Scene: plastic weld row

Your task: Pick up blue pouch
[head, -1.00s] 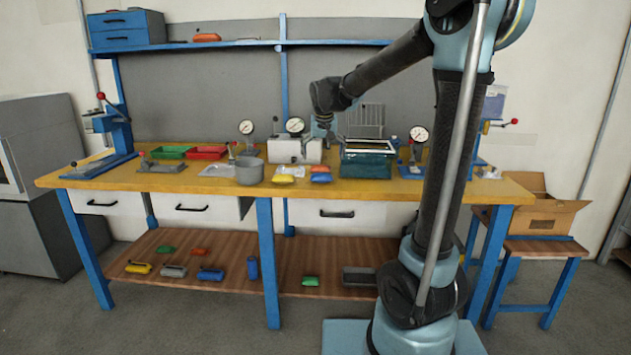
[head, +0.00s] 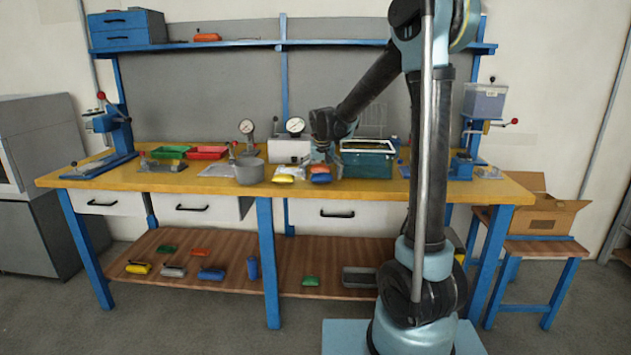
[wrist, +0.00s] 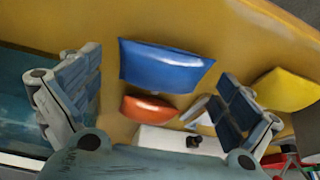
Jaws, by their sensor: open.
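The blue pouch (head: 321,179) lies on the yellow workbench top near its front edge, just in front of an orange pouch (head: 320,168). In the wrist view the blue pouch (wrist: 165,68) lies flat between my spread fingers, apart from both. My gripper (wrist: 157,78) is open and empty, pointing down at the bench. In the head view my gripper (head: 326,157) is over the bench just behind the two pouches. The orange pouch (wrist: 148,107) also shows in the wrist view, nearer the palm.
A yellow pouch (head: 283,179) lies left of the blue one, with a grey pot (head: 249,172) further left. A teal-and-glass box (head: 367,164) stands close on the right. Pressure gauges and a white box (head: 289,150) are behind. Bare bench lies along the front edge.

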